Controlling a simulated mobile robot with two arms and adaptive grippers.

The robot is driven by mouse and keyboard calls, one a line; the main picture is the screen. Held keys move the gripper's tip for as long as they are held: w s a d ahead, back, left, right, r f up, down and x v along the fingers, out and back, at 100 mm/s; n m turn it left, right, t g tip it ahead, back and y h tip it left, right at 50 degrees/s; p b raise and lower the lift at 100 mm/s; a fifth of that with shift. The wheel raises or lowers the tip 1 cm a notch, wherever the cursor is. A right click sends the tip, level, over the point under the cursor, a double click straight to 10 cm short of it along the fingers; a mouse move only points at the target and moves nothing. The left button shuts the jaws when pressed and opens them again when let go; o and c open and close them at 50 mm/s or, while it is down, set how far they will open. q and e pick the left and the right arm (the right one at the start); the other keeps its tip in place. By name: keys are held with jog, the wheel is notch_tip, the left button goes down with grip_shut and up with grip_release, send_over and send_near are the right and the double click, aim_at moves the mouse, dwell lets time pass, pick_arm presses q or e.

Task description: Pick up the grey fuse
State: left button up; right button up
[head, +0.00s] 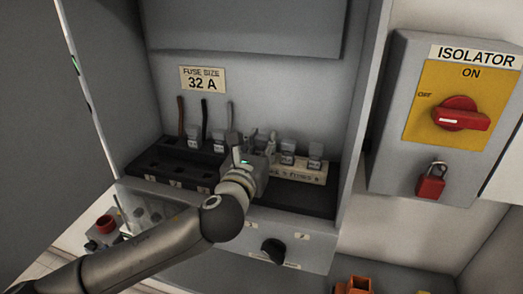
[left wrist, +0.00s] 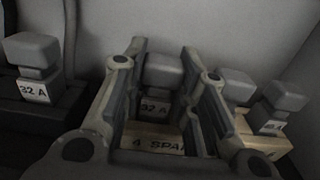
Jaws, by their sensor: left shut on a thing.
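A grey fuse (left wrist: 160,75) with a white label reading 32 A stands upright in a light wooden spares block (left wrist: 150,141) in the left wrist view. My left gripper (left wrist: 166,72) is shut on this fuse, one finger on each side of it. In the head view my left gripper (head: 261,150) reaches into the fuse cabinet at the left end of the spares block (head: 305,174) and largely hides the held fuse. Two more grey fuses stand to its right, one (head: 288,150) nearer and one (head: 315,153) farther. My right gripper is not in view.
A black fuse base (head: 165,165) with further grey fuses (head: 193,138) and upright cables lies left of the gripper. A "FUSE SIZE 32 A" sign (head: 203,79) is on the back wall. The cabinet's side wall and an isolator box (head: 400,110) with red switch stand right.

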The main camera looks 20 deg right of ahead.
pick_arm(q)
jog(key=shift+r+b, duration=0.4)
jog(key=shift+r, duration=0.15)
jog(key=s+a+r, duration=0.2)
jog(key=s+r, duration=0.4)
jog(key=r, duration=0.2)
jog(key=s+a+r+b, duration=0.1)
jog(key=s+r, duration=0.6)
jog(key=r, duration=0.1)
jog(key=shift+s+a+r, duration=0.25)
jog(key=shift+a, duration=0.1)
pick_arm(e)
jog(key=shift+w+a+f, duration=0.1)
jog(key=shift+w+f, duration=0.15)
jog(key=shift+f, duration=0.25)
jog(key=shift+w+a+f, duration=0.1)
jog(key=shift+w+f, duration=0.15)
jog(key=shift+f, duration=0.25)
pick_arm(q)
jog(key=shift+f, duration=0.1)
